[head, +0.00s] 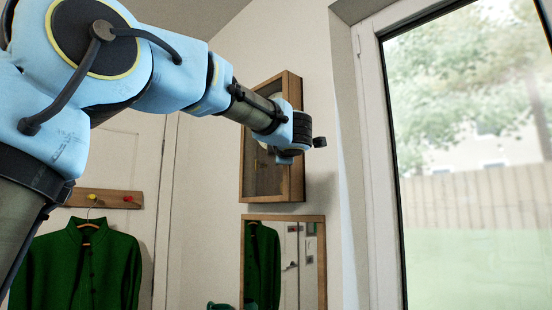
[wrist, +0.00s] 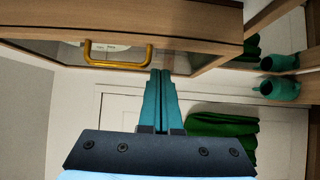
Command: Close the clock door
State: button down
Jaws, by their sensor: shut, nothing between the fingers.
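The clock is a wooden wall case (head: 292,165) high on the wall, with a glass front in a wood frame. In the wrist view, its door carries a yellow handle (wrist: 116,65), and part of a pale dial shows behind the glass. I cannot tell clearly whether the door is flush or slightly ajar. My gripper (wrist: 160,78) is shut and empty. Its teal fingertips show against the door frame, to the right of the handle in the wrist view; contact cannot be told. In the head view my arm and wrist hide part of the case.
A wood-framed mirror (head: 324,255) hangs just below the clock. A green jacket (head: 85,262) hangs from a peg rail (head: 105,199) at left. A large window (head: 470,150) is at right. A teal object (wrist: 280,62) shows in the wrist view.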

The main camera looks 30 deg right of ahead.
jog(key=s+d+b, duration=0.1)
jog(key=s+d, duration=0.4)
jog(key=d, duration=0.1)
jog(key=shift+s+d+f+b, duration=0.2)
jog(key=shift+d+f+b, duration=0.1)
jog(key=shift+d, duration=0.1)
